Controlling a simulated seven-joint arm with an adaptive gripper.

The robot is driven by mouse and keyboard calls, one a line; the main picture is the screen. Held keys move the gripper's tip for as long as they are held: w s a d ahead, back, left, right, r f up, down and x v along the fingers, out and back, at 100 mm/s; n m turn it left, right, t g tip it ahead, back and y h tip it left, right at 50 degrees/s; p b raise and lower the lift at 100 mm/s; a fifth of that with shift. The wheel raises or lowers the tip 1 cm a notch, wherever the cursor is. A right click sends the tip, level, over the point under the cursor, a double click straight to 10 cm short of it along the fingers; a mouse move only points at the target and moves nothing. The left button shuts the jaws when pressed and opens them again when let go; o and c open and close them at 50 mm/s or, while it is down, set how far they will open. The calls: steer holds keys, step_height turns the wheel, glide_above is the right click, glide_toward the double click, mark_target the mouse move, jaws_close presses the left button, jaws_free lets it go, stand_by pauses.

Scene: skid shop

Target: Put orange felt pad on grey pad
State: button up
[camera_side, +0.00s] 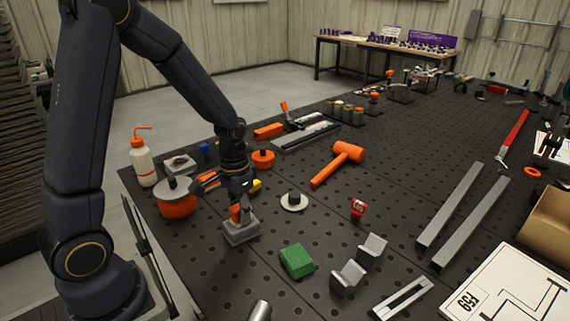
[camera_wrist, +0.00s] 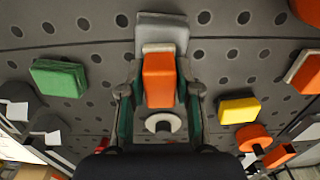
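The orange felt pad (camera_wrist: 159,82) stands between the two fingers of my gripper (camera_wrist: 160,95) in the wrist view, with a pale layer at its far end. In the side view the orange felt pad (camera_side: 236,214) shows just below my gripper (camera_side: 238,200). The grey pad (camera_side: 242,234) lies on the dark table directly beneath it, and its far part shows beyond the orange pad in the wrist view (camera_wrist: 162,32). The orange pad seems to touch the grey pad. I cannot tell whether the fingers press on it, and its lower contact is partly hidden.
A green block (camera_side: 297,260), a round pale disc (camera_side: 294,201) and grey angle pieces (camera_side: 348,277) lie nearby on the perforated table. An orange drum (camera_side: 178,204) and a bottle (camera_side: 143,160) stand to the left. An orange mallet (camera_side: 338,163) lies behind.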

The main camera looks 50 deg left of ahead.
steer(key=o, duration=0.4)
steer(key=shift+o, duration=0.2)
step_height(320, 180, up, 13)
steer(key=s+d+r+t, duration=0.2)
steer(key=s+d+r, duration=0.1)
steer(key=s, duration=0.2)
steer(key=s+d+r+t, duration=0.3)
steer(key=s, duration=0.3)
steer(key=shift+t, duration=0.3)
